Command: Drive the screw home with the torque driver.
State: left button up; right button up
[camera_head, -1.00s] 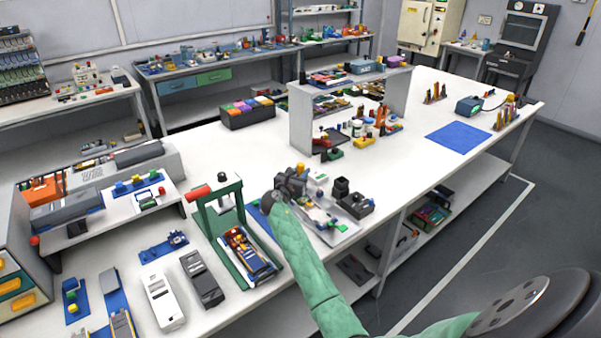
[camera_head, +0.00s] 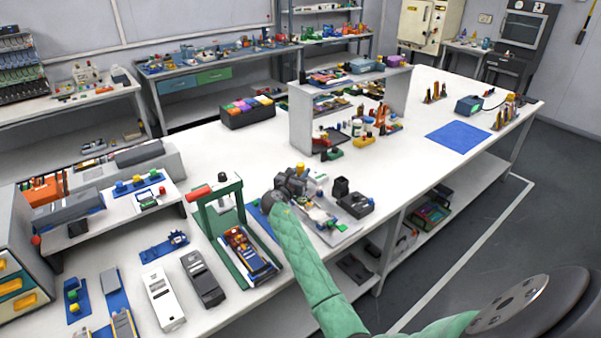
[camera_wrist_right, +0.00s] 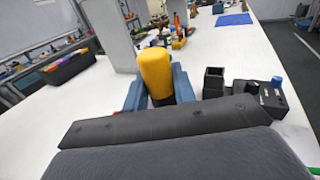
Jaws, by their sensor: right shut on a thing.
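My right gripper (camera_head: 293,184) is over the middle of the long white bench, beside a pale work plate (camera_head: 346,234) with small parts on it. In the right wrist view its two blue-grey fingers (camera_wrist_right: 159,88) are shut around the yellow handle of the torque driver (camera_wrist_right: 156,72). The handle's rounded end points up toward the camera. The driver's shaft and tip are hidden behind the gripper. I cannot make out the screw in either view. My left gripper is not in view.
A black square holder (camera_head: 341,187) and a low black box (camera_head: 357,205) stand right of the gripper. A green-framed press (camera_head: 220,205) stands to the left. A shelf unit (camera_head: 300,118) is behind. A blue mat (camera_head: 459,137) lies bare at the far right.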

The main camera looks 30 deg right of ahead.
jog(key=shift+r+p, duration=0.1)
jog(key=shift+p, duration=0.2)
dwell(0.7)
jog(key=shift+f, duration=0.8)
dwell(1.5)
jog(key=shift+f+p, duration=0.25)
jog(key=shift+p, duration=0.4)
dwell(2.2)
